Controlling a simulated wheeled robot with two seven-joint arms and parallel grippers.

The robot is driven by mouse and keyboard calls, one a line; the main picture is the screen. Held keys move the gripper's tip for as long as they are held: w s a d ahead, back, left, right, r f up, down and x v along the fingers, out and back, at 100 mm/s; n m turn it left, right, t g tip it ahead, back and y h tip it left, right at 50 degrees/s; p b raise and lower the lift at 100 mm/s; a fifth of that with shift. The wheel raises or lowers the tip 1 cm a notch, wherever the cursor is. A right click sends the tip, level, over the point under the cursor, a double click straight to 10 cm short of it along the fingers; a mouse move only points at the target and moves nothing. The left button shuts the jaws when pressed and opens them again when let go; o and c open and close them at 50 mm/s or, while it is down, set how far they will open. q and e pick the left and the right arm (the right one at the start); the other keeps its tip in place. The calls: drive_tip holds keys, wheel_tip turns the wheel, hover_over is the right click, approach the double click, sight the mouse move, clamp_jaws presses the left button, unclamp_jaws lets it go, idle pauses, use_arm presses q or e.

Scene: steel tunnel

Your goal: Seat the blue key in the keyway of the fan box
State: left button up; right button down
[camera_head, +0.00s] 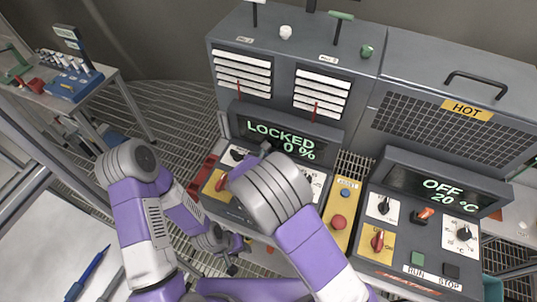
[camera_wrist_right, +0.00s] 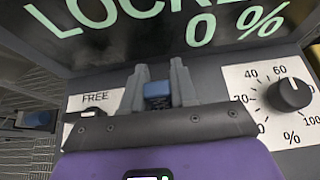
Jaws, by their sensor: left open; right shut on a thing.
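The fan box panel (camera_head: 240,188) stands in front of me, its display (camera_head: 285,136) reading LOCKED 0 %. My right gripper (camera_head: 266,150) is in front of the panel, just below the display. In the right wrist view its two fingers (camera_wrist_right: 160,88) are shut on the blue key (camera_wrist_right: 157,90), upright against the panel. The keyway is hidden behind the fingers and hand; I cannot tell whether the key is in it. A white plate marked FREE (camera_wrist_right: 95,97) is left of the fingers. My left gripper (camera_head: 233,262) is low, below the panel front, open and apart from the key.
A black percent dial (camera_wrist_right: 290,94) is right of the right gripper. A yellow strip with a red button (camera_head: 338,222) separates the fan box from the heater panel (camera_head: 405,225), which reads OFF 20 °C. A side bench (camera_head: 105,74) stands at the far left.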

drive_tip(key=c, duration=0.9)
unclamp_jaws()
drive_tip(key=shift+f, duration=0.1)
drive_tip(key=v, duration=1.2)
drive_tip(key=shift+s+b, duration=0.15)
drive_tip(key=shift+b, duration=0.15)
